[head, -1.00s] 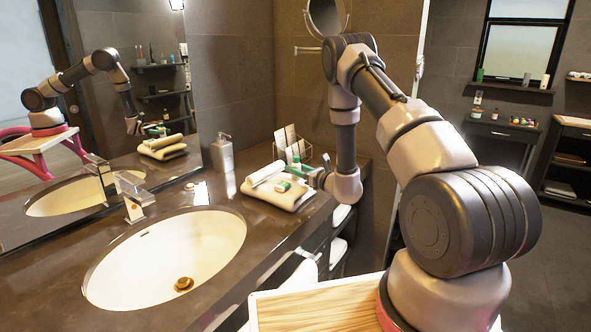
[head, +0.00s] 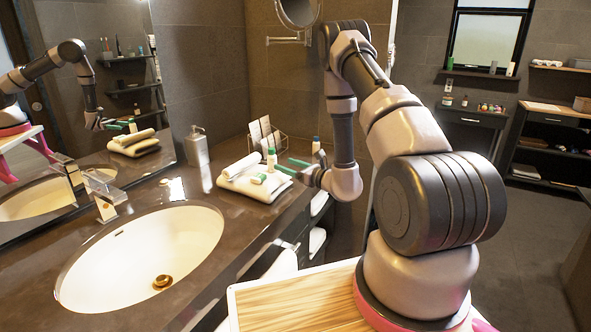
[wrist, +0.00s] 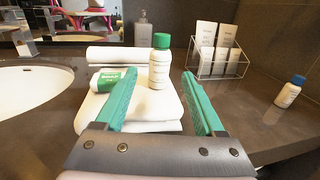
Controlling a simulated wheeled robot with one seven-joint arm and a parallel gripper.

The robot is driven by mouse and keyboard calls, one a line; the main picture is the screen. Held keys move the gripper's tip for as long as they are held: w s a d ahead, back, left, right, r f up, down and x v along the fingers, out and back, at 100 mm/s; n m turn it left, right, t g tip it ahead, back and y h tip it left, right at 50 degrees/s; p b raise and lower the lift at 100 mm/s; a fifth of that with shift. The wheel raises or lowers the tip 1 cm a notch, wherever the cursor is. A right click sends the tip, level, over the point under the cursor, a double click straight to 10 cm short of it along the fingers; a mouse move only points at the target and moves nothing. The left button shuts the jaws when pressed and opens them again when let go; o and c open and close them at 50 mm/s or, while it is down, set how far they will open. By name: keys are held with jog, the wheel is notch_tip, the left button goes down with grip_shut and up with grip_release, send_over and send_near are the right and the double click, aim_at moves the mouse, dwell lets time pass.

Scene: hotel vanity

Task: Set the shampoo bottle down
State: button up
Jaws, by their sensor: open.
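A white bottle with a green cap (wrist: 160,62) stands upright on the folded white towels (wrist: 143,124); the head view shows this bottle too (head: 271,160). It appears to be the shampoo bottle, but I cannot read its label. My gripper (wrist: 159,75) is open. Its two green fingers are apart to the left and right of the bottle, with the tips pointing toward it and not closed on it. In the head view my gripper (head: 284,165) is just right of the bottle. A second green-and-white bottle (wrist: 107,80) lies on its side on the towels, left of the fingers.
A rolled towel (wrist: 115,54) lies behind the bottles. A wire rack with cards (wrist: 215,52) stands at the back right. A blue-capped bottle (wrist: 290,92) stands on the counter to the right. A grey soap dispenser (head: 196,147) and the sink (head: 140,255) are left.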

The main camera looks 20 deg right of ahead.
jog(key=s+a+r+n+g+y, duration=0.2)
jog(key=s+a+r+n+g, duration=0.3)
jog(key=r, duration=0.3)
jog(key=s+a+r+n+g+y, duration=0.1)
jog(key=s+a+r+n+g, duration=0.1)
jog(key=s+r+n+g, duration=0.35)
jog(key=s+a+r+n+g+y, duration=0.2)
jog(key=s+a+r+n+g, duration=0.3)
jog(key=s+r, duration=0.4)
jog(key=s+d+r+n+t+h, duration=0.1)
jog(key=s+d+r+n+h, duration=0.15)
jog(key=s, duration=0.25)
jog(key=s+d+r+n+h, duration=0.2)
jog(key=s+n+h, duration=0.2)
jog(key=s+d+r+n+t+h, duration=0.3)
jog(key=s+d+r+t+h, duration=0.1)
jog(key=d+r+t+h, duration=0.2)
jog(key=d+r, duration=0.1)
jog(key=d, duration=0.1)
jog(key=shift+d+t, duration=0.35)
jog(key=shift+d, duration=0.05)
